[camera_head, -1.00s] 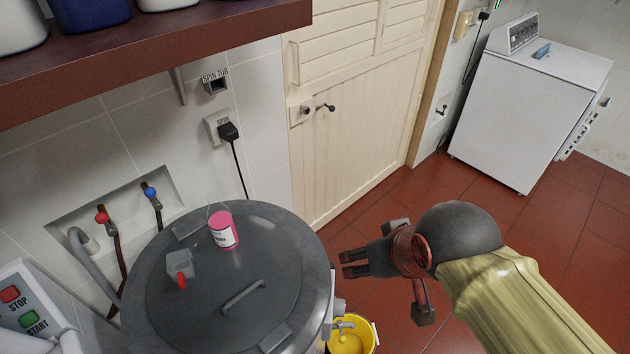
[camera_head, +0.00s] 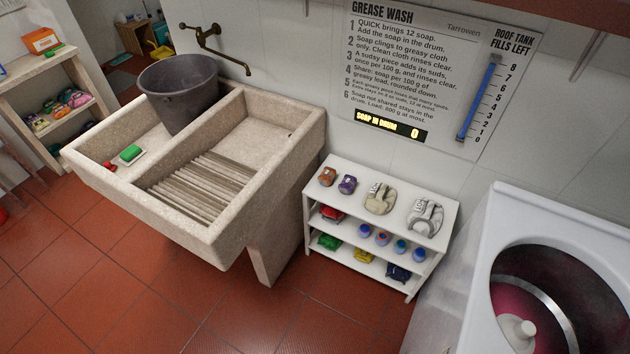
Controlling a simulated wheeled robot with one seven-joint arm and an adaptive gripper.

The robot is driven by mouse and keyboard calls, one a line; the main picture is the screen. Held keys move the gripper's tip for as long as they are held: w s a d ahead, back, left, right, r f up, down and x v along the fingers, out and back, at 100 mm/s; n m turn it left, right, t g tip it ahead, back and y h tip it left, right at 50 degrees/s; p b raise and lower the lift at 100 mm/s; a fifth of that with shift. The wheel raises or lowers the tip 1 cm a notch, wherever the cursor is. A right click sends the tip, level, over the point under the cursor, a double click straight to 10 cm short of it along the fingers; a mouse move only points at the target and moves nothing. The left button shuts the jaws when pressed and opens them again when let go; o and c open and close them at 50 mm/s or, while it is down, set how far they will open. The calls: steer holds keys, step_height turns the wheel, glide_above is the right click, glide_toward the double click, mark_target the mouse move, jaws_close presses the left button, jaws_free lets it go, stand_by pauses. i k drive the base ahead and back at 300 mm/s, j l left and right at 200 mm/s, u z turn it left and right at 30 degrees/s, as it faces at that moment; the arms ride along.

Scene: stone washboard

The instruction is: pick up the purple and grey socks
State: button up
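A small purple rolled bundle with a greyish part (camera_head: 347,184) sits on the top of the low white shelf, next to an orange-brown bundle (camera_head: 327,176). It looks like rolled socks, but it is too small to be sure. Other small bundles with purple among them (camera_head: 41,123) lie on the shelf at the far left, too small to tell apart. My gripper is not in the current view.
The low white shelf (camera_head: 447,222) also holds cream and white bundles and several coloured items below. The stone washboard sink (camera_head: 228,240) with a dark bucket (camera_head: 178,92) stands left. An open washer tub (camera_head: 497,205) stands right. Red floor is clear in front.

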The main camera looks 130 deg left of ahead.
mark_target(346, 186)
steer(key=u, duration=3.8)
steer(key=i+j+z, duration=0.15)
steer(key=z, duration=0.8)
steer(key=i+j+z, duration=0.15)
steer(key=j, duration=0.2)
steer(key=i+j+z, duration=0.15)
steer(key=j, duration=0.2)
steer(key=i+j+z, duration=0.2)
steer(key=j, duration=0.2)
steer(key=j+z, duration=0.15)
steer(key=j, duration=0.2)
steer(key=i+j, duration=0.1)
steer(key=j, duration=0.35)
